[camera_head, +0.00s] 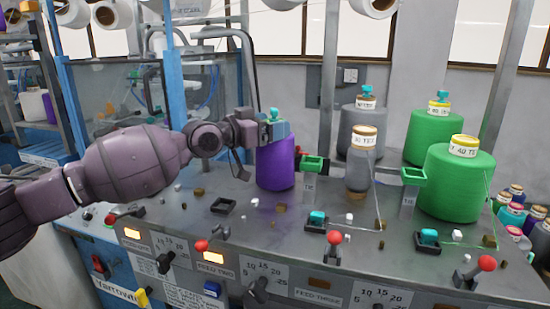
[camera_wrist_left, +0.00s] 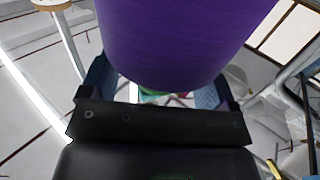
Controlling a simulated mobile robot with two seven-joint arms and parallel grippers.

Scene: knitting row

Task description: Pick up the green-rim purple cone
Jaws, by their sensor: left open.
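The purple cone (camera_head: 276,166) stands upright on the grey machine top in the head view. My left gripper (camera_head: 272,131) is at its upper end, coming in from the left, and covers part of its top. A teal piece (camera_head: 274,114) shows just above the gripper. In the left wrist view the purple cone (camera_wrist_left: 175,40) fills the upper middle, between the two spread fingers of my left gripper (camera_wrist_left: 158,88). A little green (camera_wrist_left: 150,97) shows at its near end. The fingers are open; I cannot tell whether they touch the cone. My right gripper is not in view.
To the right stand a grey cone (camera_head: 357,165), another grey cone behind it (camera_head: 346,125) and green cones (camera_head: 457,190), (camera_head: 420,135). Posts with green tops (camera_head: 312,162), (camera_head: 413,176) rise near them. Red-knobbed levers (camera_head: 335,237) line the front edge. A blue frame (camera_head: 172,85) stands behind my arm.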

